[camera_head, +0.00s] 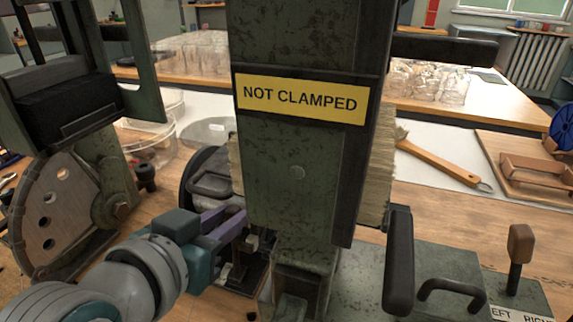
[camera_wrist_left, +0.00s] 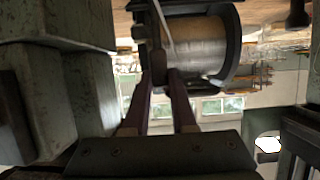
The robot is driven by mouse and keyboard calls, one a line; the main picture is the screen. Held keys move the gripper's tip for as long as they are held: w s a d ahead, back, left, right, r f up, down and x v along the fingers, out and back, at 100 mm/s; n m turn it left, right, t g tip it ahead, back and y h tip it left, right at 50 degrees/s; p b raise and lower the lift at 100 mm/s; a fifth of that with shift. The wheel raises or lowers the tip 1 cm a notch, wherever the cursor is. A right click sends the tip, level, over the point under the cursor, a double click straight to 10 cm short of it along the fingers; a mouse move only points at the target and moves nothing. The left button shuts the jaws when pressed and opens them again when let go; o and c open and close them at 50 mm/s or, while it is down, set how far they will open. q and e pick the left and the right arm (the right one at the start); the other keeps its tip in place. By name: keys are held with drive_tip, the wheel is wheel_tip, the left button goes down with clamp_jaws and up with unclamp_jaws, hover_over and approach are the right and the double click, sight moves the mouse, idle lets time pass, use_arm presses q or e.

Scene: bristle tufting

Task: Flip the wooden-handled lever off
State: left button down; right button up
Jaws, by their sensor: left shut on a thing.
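A lever with a brown wooden handle (camera_head: 521,243) stands upright on the green machine base at the right in the head view, above a plate reading "LEFT RIGHT", partly cut off. My left gripper (camera_head: 235,222) reaches in from the left beside the green column, far from that handle; its tips are partly hidden. In the left wrist view my left fingers (camera_wrist_left: 170,82) are closed around a dark rounded end of a thin rod (camera_wrist_left: 159,62), in front of a wire spool (camera_wrist_left: 195,45). I cannot tell whether this rod is another lever. My right gripper is not in view.
The green column (camera_head: 300,170) with a yellow "NOT CLAMPED" sign (camera_head: 300,98) blocks the middle. A black handle (camera_head: 399,262) and a black loop handle (camera_head: 452,292) stand by the base. Clear bowls (camera_head: 150,140) and a wooden-handled brush (camera_head: 440,160) lie behind.

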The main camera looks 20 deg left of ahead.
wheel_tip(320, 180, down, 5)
drive_tip(key=b, duration=0.5)
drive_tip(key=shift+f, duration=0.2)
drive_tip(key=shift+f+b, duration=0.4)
drive_tip(key=shift+b, duration=0.2)
use_arm(q)
drive_tip(key=s+t, duration=0.2)
drive_tip(key=s+f+t, duration=0.1)
drive_tip(key=s+t, duration=0.1)
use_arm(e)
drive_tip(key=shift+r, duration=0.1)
use_arm(q)
drive_tip(key=c, duration=0.7)
unclamp_jaws()
drive_tip(key=shift+r, duration=0.1)
